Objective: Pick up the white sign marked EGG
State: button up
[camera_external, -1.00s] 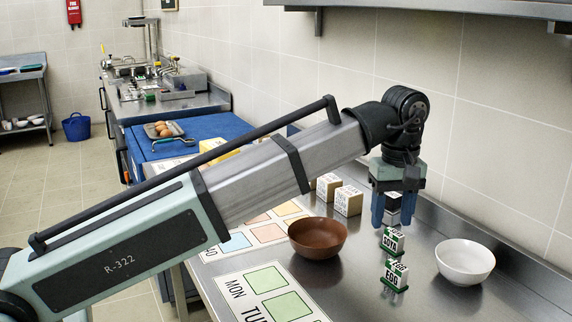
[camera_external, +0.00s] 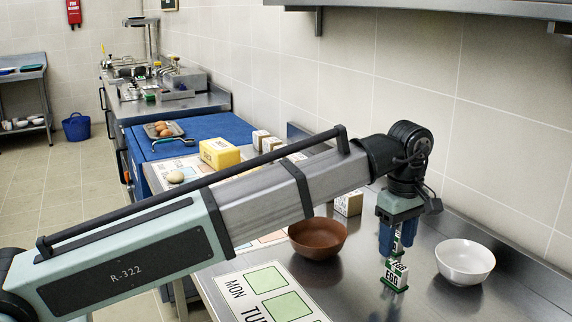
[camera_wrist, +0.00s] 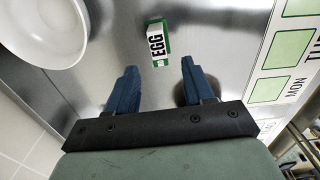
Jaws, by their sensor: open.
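The white sign marked EGG (camera_external: 395,278), with green edging, stands on the steel counter in front of my gripper in the external view. In the wrist view the EGG sign (camera_wrist: 157,44) lies ahead of the fingertips, roughly centred between them. My gripper (camera_wrist: 160,70) has its two blue fingers apart with nothing held between them. In the external view my gripper (camera_external: 393,250) points down, just behind the EGG sign.
A white bowl (camera_external: 465,268) stands right of the EGG sign, and a brown bowl (camera_external: 310,252) stands to its left. A mat with green squares (camera_external: 243,280) lies at the front left. A lettered block (camera_external: 348,207) stands behind. Bare counter surrounds the sign's front.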

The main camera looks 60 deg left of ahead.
aim_at(394, 262)
jog(key=shift+f, duration=3.4)
grip_shut()
jog(key=shift+r, duration=0.1)
